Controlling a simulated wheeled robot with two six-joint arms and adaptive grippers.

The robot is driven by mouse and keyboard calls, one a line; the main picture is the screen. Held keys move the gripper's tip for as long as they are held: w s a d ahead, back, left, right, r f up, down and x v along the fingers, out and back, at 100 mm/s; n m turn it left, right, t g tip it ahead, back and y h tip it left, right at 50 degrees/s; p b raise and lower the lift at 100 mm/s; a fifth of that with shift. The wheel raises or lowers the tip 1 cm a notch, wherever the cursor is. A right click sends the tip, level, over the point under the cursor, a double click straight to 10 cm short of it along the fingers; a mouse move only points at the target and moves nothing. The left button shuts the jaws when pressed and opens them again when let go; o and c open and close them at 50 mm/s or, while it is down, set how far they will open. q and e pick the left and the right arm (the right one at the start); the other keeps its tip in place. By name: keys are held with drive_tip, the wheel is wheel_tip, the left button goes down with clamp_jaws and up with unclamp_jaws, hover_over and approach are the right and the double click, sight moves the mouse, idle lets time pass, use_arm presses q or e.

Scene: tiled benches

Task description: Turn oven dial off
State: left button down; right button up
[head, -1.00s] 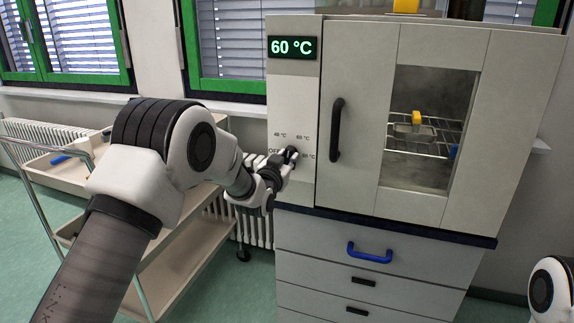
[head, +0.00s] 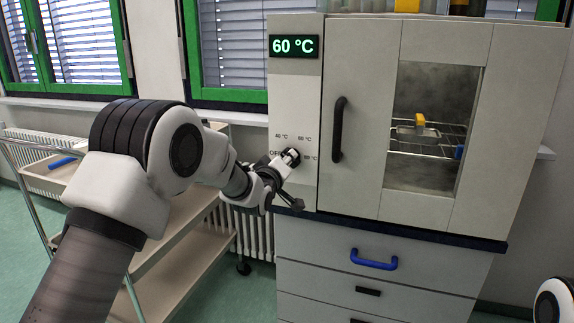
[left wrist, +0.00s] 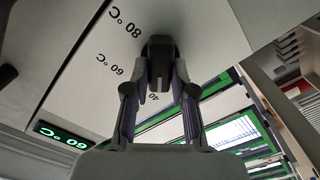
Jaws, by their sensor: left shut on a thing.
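The oven (head: 370,120) is a beige cabinet with a windowed door. Its green display (head: 294,46) reads 60 °C. The black dial (head: 292,156) sits low on its left panel, among OFF, 40, 60 and 80 °C marks. It also shows in the left wrist view (left wrist: 159,47). My left gripper (head: 284,163) is at the panel, its two fingers closed on opposite sides of the dial. The fingers partly cover the dial in the head view, and I cannot tell its exact setting. My right gripper is out of view.
The oven stands on a drawer cabinet (head: 330,255) with a blue handle. A metal tray (head: 415,134) with a yellow item is on the rack inside. A trolley (head: 175,255) stands to the left, near a radiator (head: 250,228). The floor is clear.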

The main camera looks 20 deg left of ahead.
use_arm(q)
drive_tip(key=n+b, duration=0.1)
drive_tip(key=n, duration=0.3)
drive_tip(key=n+b, duration=0.1)
drive_tip(key=n, duration=0.3)
drive_tip(key=shift+a+f+n, duration=0.1)
drive_tip(key=shift+f+n, duration=0.1)
drive_tip(key=shift+n, duration=0.2)
idle(0.3)
drive_tip(key=c, duration=1)
unclamp_jaws()
drive_tip(key=shift+o, duration=0.2)
drive_tip(key=s, duration=1.2)
drive_tip(key=shift+a, duration=0.25)
